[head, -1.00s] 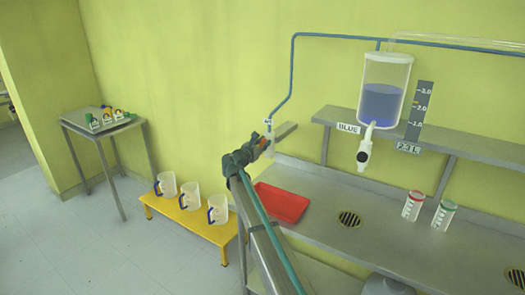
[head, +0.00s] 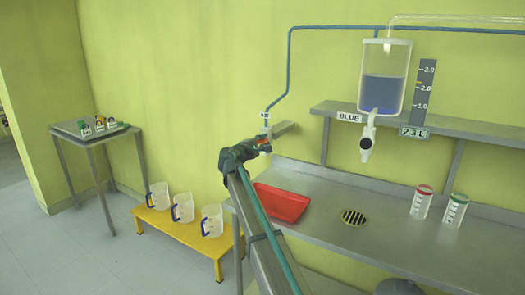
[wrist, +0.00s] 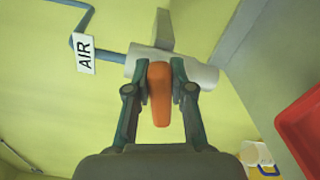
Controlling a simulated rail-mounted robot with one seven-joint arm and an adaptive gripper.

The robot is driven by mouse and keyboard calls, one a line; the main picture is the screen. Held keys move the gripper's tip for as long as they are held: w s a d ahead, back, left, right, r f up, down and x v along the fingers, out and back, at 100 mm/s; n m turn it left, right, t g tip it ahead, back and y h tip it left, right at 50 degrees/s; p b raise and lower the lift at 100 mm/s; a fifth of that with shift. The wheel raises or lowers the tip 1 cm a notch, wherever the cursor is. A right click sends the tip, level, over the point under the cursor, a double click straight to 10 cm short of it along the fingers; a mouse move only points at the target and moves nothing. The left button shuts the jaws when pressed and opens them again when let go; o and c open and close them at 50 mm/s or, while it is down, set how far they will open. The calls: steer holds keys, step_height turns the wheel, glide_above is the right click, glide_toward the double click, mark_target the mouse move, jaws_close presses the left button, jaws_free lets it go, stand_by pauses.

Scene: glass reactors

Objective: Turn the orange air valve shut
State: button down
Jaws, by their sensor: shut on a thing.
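The orange air valve handle (wrist: 159,95) sits on a pale valve body (wrist: 205,75) in the wrist view. It points down the picture, across the length of the body. My gripper (wrist: 159,72) is shut on the handle, with one finger on each side. A white AIR tag (wrist: 85,53) hangs on the blue pipe left of the valve. In the head view, my gripper (head: 262,143) is at the valve by the wall, and only a little of the orange handle (head: 262,141) shows; the rest is hidden.
A steel bench (head: 330,205) carries a red tray (head: 281,203) close below the arm. A tank of blue liquid (head: 383,90) is mounted at the shelf, right of the valve. Several jugs stand on a low yellow bench (head: 165,227). The wall around the valve is mostly clear.

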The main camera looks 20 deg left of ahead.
steer(key=shift+f+m+b, duration=0.5)
steer(key=shift+m+b, duration=0.5)
steer(key=shift+b, duration=0.15)
steer(key=shift+m+b, duration=0.6)
steer(key=shift+r, duration=0.1)
steer(key=c, duration=1)
jaws_free()
steer(key=shift+s, duration=0.1)
steer(key=s+a, duration=0.2)
steer(key=s, duration=0.9)
steer(key=shift+s, duration=0.3)
